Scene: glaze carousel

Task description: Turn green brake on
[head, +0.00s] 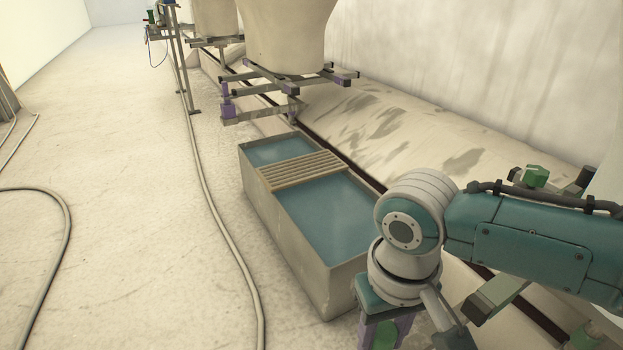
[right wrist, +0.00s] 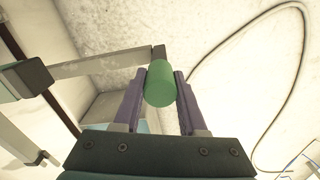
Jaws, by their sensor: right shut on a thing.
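The green brake (right wrist: 160,84) shows in the right wrist view as a short green cylinder between two purple fingers. My right gripper (right wrist: 160,88) is shut on it, one finger on each side. In the head view my right gripper (head: 384,333) is at the bottom edge, below the grey and teal wrist, with a green part (head: 386,336) showing at its purple fingers. A grey metal bar (right wrist: 110,66) ends beside the green cylinder in the right wrist view. What the cylinder is mounted on is largely hidden. My left gripper is not in view.
A trough (head: 262,205) with blue liquid and a slatted rack (head: 300,169) stands left of my right arm. A large pale vessel (head: 288,35) hangs on a metal frame behind it. Another green block (head: 537,176) is beyond my forearm. Hoses (head: 228,235) cross the open floor at left.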

